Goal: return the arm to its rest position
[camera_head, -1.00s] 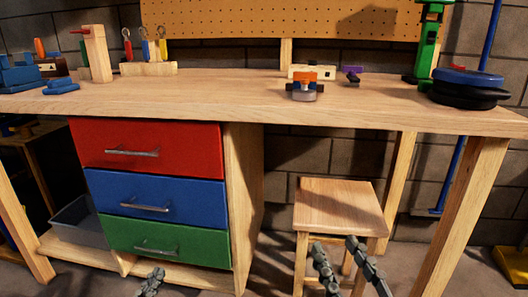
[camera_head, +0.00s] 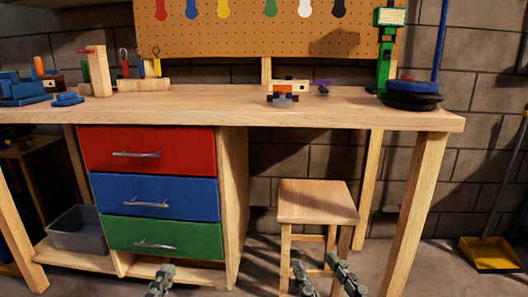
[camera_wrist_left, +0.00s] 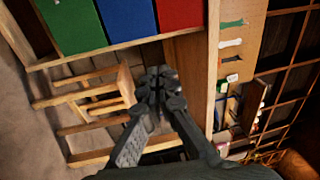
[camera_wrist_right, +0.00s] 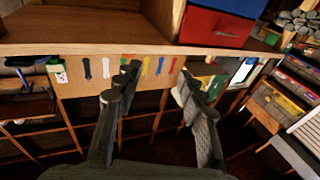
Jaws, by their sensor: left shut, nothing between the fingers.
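My left gripper (camera_head: 160,282) shows at the bottom edge of the head view, low in front of the drawers. In the left wrist view its two dark fingers (camera_wrist_left: 157,82) are closed together with nothing between them. My right gripper (camera_head: 323,270) is at the bottom of the head view, in front of the stool as seen there. In the right wrist view its fingers (camera_wrist_right: 155,82) stand wide apart with nothing between them. Most of both arms is out of the head view.
A wooden workbench (camera_head: 330,115) spans the view, with red (camera_head: 180,150), blue (camera_head: 185,197) and green (camera_head: 190,238) drawers shut. A wooden stool (camera_head: 317,202) stands under its right part. A yellow dustpan (camera_head: 490,254) is at far right. Floor shows between stool and dustpan.

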